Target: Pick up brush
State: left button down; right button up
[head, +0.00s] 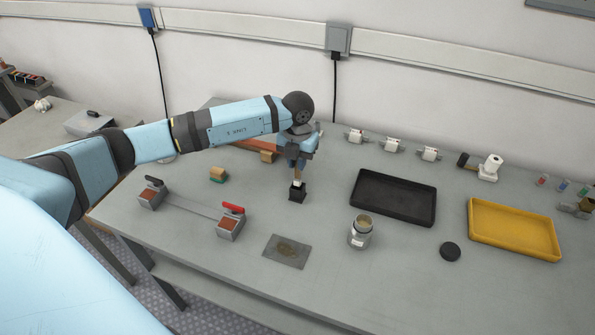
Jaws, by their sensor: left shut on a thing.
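My left gripper (298,171) points down over a small black holder (297,195) near the middle of the table. It is shut on the brush (298,183), of which only a small pale part shows between the fingers and the holder. The brush is upright, and its lower end is at or inside the holder's top; I cannot tell which. The fingers hide the rest of the brush. My right gripper is not in view.
A black tray (393,218) and a yellow tray (513,252) lie to the right. An open metal jar (359,238), a black lid (450,252) and a grey mat (287,262) are in front. A fixture with a red handle (232,209) stands left.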

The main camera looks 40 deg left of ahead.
pick_arm(q)
notch_tip(320, 180, up, 15)
jog(key=shift+b, duration=0.3)
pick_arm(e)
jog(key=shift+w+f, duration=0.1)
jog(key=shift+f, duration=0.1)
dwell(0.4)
